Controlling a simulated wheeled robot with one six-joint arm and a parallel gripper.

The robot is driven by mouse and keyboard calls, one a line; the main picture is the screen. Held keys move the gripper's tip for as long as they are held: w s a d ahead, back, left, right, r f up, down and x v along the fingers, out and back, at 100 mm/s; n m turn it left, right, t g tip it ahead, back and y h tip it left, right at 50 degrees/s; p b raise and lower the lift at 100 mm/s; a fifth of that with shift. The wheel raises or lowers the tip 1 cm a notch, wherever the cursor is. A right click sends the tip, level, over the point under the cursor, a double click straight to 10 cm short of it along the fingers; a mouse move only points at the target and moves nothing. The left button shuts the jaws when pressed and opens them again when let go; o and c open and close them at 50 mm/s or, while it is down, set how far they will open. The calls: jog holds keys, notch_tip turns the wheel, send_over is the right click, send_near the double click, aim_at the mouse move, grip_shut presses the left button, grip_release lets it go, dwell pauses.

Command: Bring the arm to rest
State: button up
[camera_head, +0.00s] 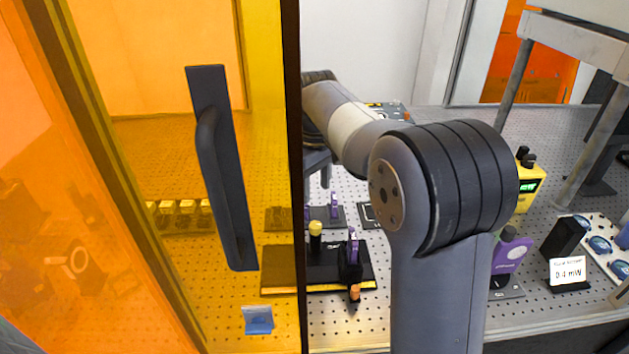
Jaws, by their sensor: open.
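My arm (437,260) rises in the foreground at centre right of the head view. It bends at a large dark elbow joint and reaches back and left over the perforated optical table (345,325). My gripper (318,174) shows only in part below the far end of the arm, beside the dark door edge. Its fingers point down, apart, with nothing seen between them. The amber door edge and the arm hide the rest of the wrist.
An amber panel with a dark handle (222,165) covers the left side. A black platform (330,262) with small mounts stands below the gripper. A purple device (510,250), yellow meter (531,184) and power display (568,272) stand right of my arm.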

aim_at(315, 224)
notch_tip(315, 224, down, 11)
jog(key=shift+r+p, duration=0.1)
jog(key=shift+p, duration=0.45)
dwell(0.4)
jog(key=m, duration=0.8)
jog(key=shift+m, duration=0.4)
jog(key=m, duration=0.4)
jog(key=shift+b, duration=0.4)
jog(key=m, duration=0.4)
jog(key=shift+m, duration=0.3)
jog(key=shift+r+b, duration=0.45)
jog(key=shift+r, duration=1.95)
